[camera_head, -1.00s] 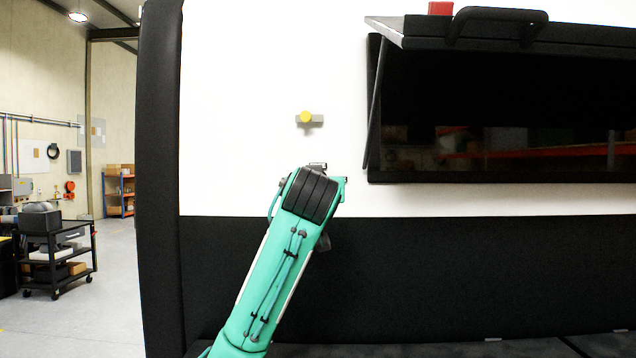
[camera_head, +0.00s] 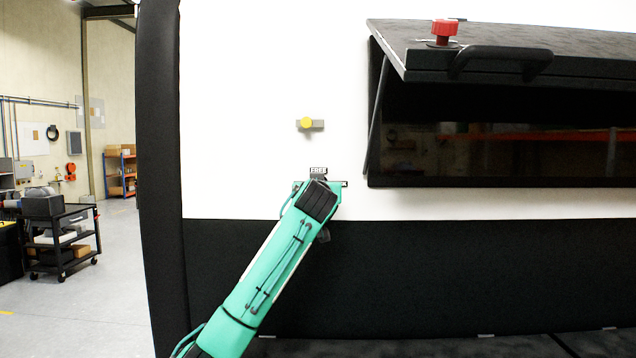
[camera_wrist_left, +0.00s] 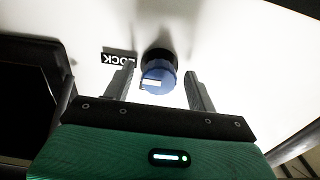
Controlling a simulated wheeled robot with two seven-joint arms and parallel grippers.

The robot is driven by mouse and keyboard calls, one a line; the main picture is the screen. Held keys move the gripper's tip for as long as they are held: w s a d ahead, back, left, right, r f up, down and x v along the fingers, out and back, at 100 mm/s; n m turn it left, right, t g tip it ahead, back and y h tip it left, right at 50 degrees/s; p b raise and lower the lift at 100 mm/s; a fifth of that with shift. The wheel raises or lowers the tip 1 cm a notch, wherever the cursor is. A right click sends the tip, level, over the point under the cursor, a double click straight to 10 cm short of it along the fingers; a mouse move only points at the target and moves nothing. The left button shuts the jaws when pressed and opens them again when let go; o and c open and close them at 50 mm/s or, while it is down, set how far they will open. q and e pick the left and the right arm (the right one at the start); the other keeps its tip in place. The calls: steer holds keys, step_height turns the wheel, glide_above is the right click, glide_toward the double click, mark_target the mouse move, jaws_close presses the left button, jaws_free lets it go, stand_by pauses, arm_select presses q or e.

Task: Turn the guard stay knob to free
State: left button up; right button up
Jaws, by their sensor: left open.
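The blue round knob (camera_wrist_left: 159,74) stands on a dark base on the white wall, with a white mark on its face. A black LOCK label (camera_wrist_left: 118,59) is beside it in the wrist view, upside down. A FREE label (camera_head: 318,170) shows in the head view just above my left wrist, which hides the knob there. My left gripper (camera_wrist_left: 160,84) is open, with one finger on each side of the knob. I cannot tell whether the fingers touch it. My right gripper is in neither view.
A yellow knob on a grey bar (camera_head: 306,122) is on the wall above my wrist. A propped-open dark flap (camera_head: 500,50) with a handle and a red knob (camera_head: 444,30) juts out at the right. A black cart (camera_head: 62,240) stands far left.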

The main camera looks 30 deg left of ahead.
arm_select(q)
steer(key=shift+w, duration=0.1)
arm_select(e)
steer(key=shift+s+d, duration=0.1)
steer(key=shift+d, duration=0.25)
arm_select(q)
steer(key=c, duration=1)
steer(key=shift+d+n+b, duration=0.15)
steer(key=shift+n+b, duration=4.3)
steer(key=shift+n, duration=4.45)
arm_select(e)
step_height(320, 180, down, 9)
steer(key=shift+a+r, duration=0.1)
arm_select(q)
steer(key=o, duration=1)
